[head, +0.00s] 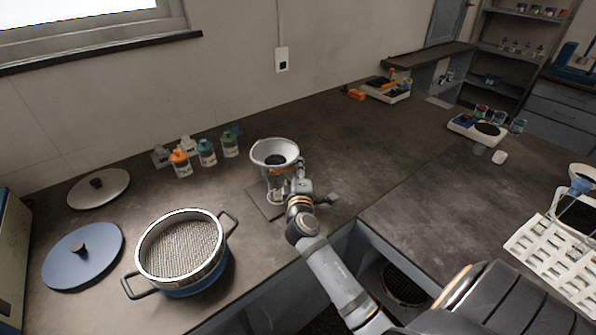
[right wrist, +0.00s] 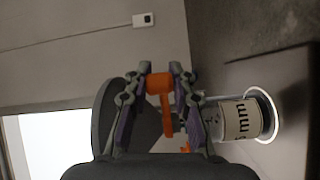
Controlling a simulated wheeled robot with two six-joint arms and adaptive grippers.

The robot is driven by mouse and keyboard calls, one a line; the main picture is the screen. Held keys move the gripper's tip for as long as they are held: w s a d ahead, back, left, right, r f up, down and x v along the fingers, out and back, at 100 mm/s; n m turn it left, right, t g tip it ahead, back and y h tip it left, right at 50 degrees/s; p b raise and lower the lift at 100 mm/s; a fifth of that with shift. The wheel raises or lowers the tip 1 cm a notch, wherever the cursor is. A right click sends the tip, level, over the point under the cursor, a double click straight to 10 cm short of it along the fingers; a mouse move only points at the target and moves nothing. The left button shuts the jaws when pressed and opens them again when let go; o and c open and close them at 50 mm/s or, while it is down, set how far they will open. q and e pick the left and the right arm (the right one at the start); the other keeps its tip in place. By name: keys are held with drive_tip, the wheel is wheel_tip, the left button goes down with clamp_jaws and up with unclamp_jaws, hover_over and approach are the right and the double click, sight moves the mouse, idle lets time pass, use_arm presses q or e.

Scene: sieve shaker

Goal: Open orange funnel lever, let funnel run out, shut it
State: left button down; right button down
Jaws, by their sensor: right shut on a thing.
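The metal funnel (head: 262,151) stands on the counter in the middle of the head view, with dark material in its bowl. Its stand has a flat dark base plate (head: 259,203). My right gripper (head: 291,187) reaches the funnel's front right side. In the right wrist view, my right gripper (right wrist: 161,72) is shut on the orange lever (right wrist: 159,84), which sits between its two fingers. A white cup (right wrist: 242,119) with "mm" lettering shows beside the fingers there. Whether material is running out cannot be seen. My left gripper is out of view.
A sieve (head: 180,247) with two handles stands left of the funnel. A blue lid (head: 82,256) and a grey lid (head: 99,188) lie further left. Several small bottles (head: 206,153) stand behind. A white rack (head: 555,255) is at far right.

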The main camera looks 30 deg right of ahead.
drive_tip(key=shift+s+a+m+g+h+b, duration=0.2)
drive_tip(key=shift+m+g+h+b, duration=0.3)
drive_tip(key=shift+m+h, duration=0.1)
drive_tip(key=c, duration=1.1)
unclamp_jaws()
drive_tip(key=shift+a, duration=0.1)
